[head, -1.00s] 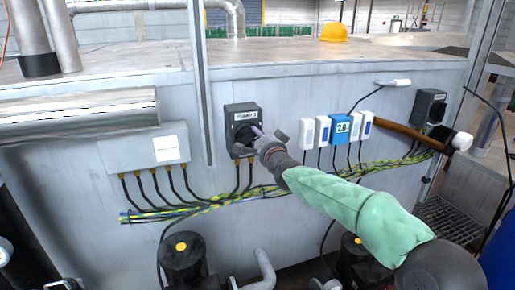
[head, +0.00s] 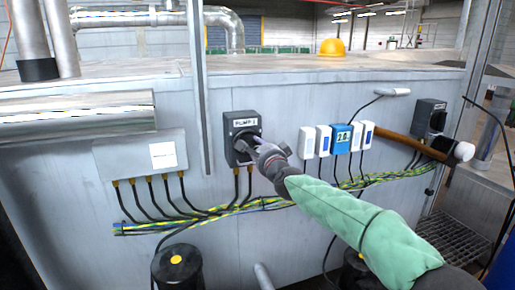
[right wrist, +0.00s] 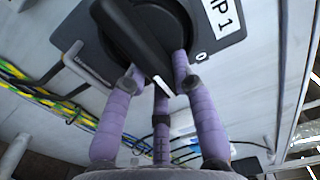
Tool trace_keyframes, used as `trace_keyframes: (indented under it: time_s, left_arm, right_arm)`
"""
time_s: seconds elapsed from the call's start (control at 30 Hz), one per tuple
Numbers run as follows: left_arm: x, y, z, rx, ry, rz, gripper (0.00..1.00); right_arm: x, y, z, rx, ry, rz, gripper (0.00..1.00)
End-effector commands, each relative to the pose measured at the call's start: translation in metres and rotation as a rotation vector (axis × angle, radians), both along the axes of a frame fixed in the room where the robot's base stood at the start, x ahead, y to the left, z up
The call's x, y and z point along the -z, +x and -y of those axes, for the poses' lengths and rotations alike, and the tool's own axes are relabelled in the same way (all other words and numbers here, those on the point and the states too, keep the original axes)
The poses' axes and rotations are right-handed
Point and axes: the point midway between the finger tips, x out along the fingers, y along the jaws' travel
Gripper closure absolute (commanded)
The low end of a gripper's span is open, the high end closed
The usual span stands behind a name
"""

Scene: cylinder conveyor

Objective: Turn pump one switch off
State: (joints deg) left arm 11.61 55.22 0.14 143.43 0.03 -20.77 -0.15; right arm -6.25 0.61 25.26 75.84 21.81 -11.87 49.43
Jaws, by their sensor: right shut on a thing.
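The pump one switch (head: 243,132) is a dark box with a black rotary knob and a label reading "PUMP 1", mounted on the grey metal panel. In the right wrist view its black knob (right wrist: 137,40) fills the upper middle, with a white pointer line near its end and a "0" mark beside it. My right gripper (head: 257,146) is at the knob. In the right wrist view its purple fingers (right wrist: 156,88) are shut around the knob's handle, one on each side. My left gripper is not in view.
A grey junction box (head: 141,155) with cables is left of the switch. White and blue modules (head: 341,139) and a brown-handled hammer (head: 405,141) are to the right. A second dark switch (head: 430,117) is at far right. Yellow-green cables (head: 215,213) run below.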

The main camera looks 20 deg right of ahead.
Motion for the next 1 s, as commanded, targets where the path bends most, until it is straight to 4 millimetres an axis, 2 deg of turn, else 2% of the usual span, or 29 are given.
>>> trace_keyframes:
  time_s: [0.13, 0.17, 0.23, 0.67, 0.87, 1.0]
  left_arm:
    - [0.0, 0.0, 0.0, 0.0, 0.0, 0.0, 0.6]
    - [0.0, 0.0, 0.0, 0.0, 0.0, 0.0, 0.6]
    - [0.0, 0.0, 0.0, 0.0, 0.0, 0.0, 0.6]
    - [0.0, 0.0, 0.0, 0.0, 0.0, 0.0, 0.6]
    - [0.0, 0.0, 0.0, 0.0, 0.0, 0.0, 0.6]
    - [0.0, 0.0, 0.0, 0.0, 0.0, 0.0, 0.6]
  right_arm:
    - [-0.001, 0.0, 0.001, 0.002, 0.005, 0.001, 1.0]
    - [0.0, 0.0, 0.001, 0.002, 0.005, 0.001, 0.71]
    - [0.0, 0.0, 0.001, 0.002, 0.004, 0.001, 0.51]
    - [0.0, -0.003, 0.0, 0.001, 0.001, 0.0, 0.5]
    - [-0.001, -0.023, 0.002, 0.001, 0.001, 0.002, 0.5]
    - [-0.001, -0.044, 0.002, 0.001, 0.002, 0.002, 0.5]
